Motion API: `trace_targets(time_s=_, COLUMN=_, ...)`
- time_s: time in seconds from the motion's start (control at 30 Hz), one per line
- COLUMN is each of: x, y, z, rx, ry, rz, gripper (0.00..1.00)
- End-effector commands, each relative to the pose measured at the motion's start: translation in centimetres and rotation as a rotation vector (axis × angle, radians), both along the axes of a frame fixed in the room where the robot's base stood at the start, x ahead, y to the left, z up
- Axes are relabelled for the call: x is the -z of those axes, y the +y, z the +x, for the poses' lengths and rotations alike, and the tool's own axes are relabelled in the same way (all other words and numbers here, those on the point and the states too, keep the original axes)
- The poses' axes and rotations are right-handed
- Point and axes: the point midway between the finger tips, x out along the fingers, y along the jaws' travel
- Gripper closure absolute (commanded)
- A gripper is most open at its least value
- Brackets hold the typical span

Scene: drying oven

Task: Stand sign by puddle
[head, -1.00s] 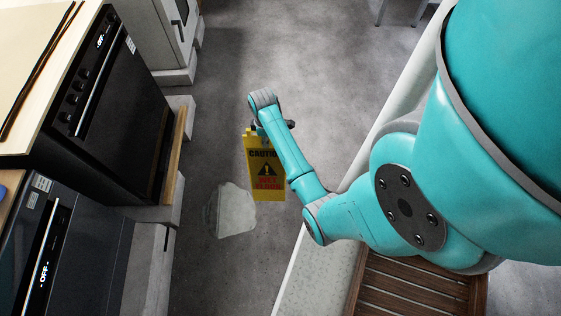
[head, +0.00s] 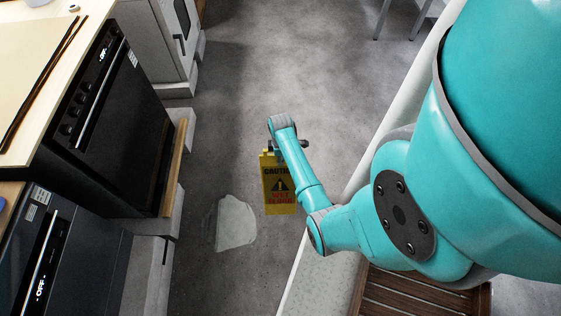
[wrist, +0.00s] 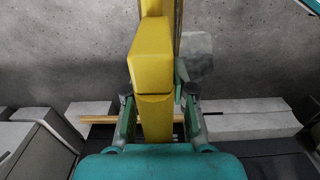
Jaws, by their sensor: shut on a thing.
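The yellow caution sign (head: 279,192) shows in the head view, hanging upright below my gripper (head: 287,148), its printed face toward the camera. In the wrist view, my gripper (wrist: 157,108) is shut on the sign's top edge (wrist: 152,62), with one finger on each side. The puddle (head: 230,223) is a pale, glossy patch on the grey floor, just left of and below the sign in the head view. Part of it also shows in the wrist view (wrist: 197,55), behind the sign. Whether the sign's foot touches the floor cannot be told.
Black ovens (head: 115,125) and a white cabinet (head: 160,40) line the left side. A long pale ledge (head: 325,262) and a slatted wooden surface (head: 400,295) lie at the right. The floor (head: 300,70) beyond the sign is clear.

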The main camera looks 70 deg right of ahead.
Motion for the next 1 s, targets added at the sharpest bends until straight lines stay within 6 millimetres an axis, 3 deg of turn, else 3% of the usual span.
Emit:
trace_targets(time_s=0.2, x=2.5, y=0.0, z=0.0, rx=0.000, ry=0.000, rz=0.001, gripper=1.00)
trace_targets(time_s=0.63, x=3.0, y=0.0, z=0.0, rx=0.000, ry=0.000, rz=0.000, gripper=1.00)
trace_targets(time_s=0.67, x=3.1, y=0.0, z=0.0, rx=0.000, ry=0.000, rz=0.001, gripper=0.68)
trace_targets(time_s=0.73, x=3.1, y=0.0, z=0.0, rx=0.000, ry=0.000, rz=0.001, gripper=0.51)
trace_targets(time_s=1.0, x=3.1, y=0.0, z=0.0, rx=0.000, ry=0.000, rz=0.001, gripper=0.50)
